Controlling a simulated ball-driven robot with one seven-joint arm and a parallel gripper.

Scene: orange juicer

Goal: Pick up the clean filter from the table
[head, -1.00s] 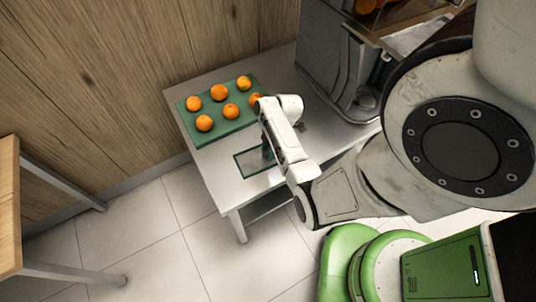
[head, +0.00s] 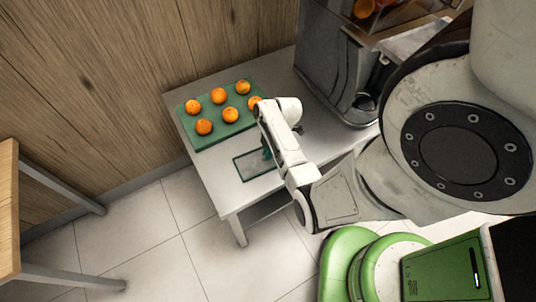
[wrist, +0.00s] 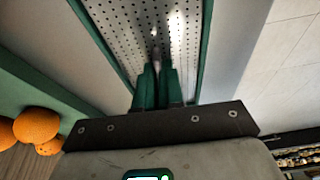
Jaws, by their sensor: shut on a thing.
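The clean filter (head: 251,168) is a flat rectangular panel with a dark green rim, at the front of the grey table (head: 222,188). In the wrist view, its perforated metal face (wrist: 122,30) fills the top middle. My gripper (head: 267,153) is over the filter and points down at it. In the wrist view, the green fingers of my gripper (wrist: 157,72) are close together, shut on the small grip at the filter's middle. The fingers hide most of that grip. I cannot tell whether the filter touches the table or is slightly above it.
A green tray (head: 202,138) with several oranges (head: 219,95) lies behind the filter on the table. The grey juicer (head: 327,62) stands at the back right. A wooden table (head: 8,205) is at the far left. Open tiled floor (head: 160,245) lies in front.

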